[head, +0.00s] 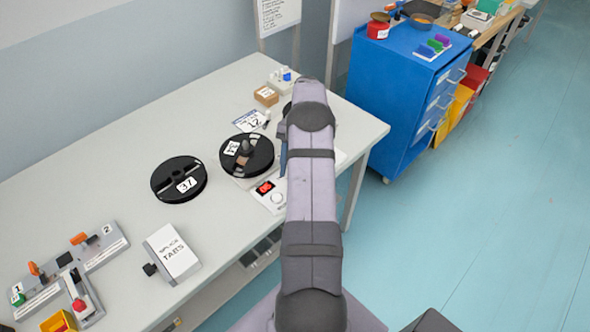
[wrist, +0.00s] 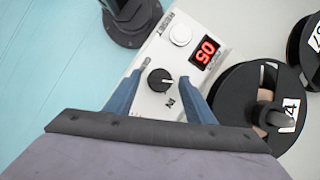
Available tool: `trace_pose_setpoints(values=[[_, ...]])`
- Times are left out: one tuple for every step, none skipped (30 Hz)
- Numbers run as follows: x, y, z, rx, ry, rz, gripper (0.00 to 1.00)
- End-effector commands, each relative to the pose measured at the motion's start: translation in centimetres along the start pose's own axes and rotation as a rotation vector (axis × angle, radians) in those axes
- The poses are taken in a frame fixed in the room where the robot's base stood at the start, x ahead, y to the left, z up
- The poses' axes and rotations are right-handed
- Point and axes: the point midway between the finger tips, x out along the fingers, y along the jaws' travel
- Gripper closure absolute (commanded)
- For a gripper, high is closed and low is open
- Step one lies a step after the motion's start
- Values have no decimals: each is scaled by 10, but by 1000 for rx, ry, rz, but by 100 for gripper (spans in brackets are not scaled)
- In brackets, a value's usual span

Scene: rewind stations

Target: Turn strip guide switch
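A white control box (wrist: 155,104) shows in the wrist view with a round black knob (wrist: 160,80) that has a white pointer line. The letters IN are printed beside the knob. I cannot read the words strip guide anywhere. My gripper (wrist: 166,72) is open, with one blue finger on each side of the knob and a gap to it. Whether the fingertips are down at knob height is hard to tell. In the head view the box (head: 271,201) is partly covered by my arm, and the gripper is mostly hidden.
A black reel (wrist: 236,100) lies close on the right of my gripper, with another reel (wrist: 309,50) beyond. A splice tabs box (head: 171,252) stands on the grey table (head: 120,130).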

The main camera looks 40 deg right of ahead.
Motion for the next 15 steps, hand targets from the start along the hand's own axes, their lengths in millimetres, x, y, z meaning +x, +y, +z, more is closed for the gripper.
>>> trace_pose_setpoints(values=[[0,0,0,0,-1,0,51],[0,0,0,1,-1,0,51],[0,0,0,1,-1,0,51],[0,0,0,1,-1,0,51],[-1,0,0,1,-1,0,51],[-2,0,0,1,-1,0,51],[-4,0,-1,1,0,0,51],[-5,0,-1,1,1,-1,51],[-8,0,-1,1,1,-1,51],[-11,0,-1,1,1,-1,51],[-15,0,-2,1,3,-1,51],[-20,0,-2,1,2,-1,51],[-24,0,-2,1,4,-1,51],[-27,0,-1,1,2,-1,51],[-32,0,-2,1,3,-1,51]])
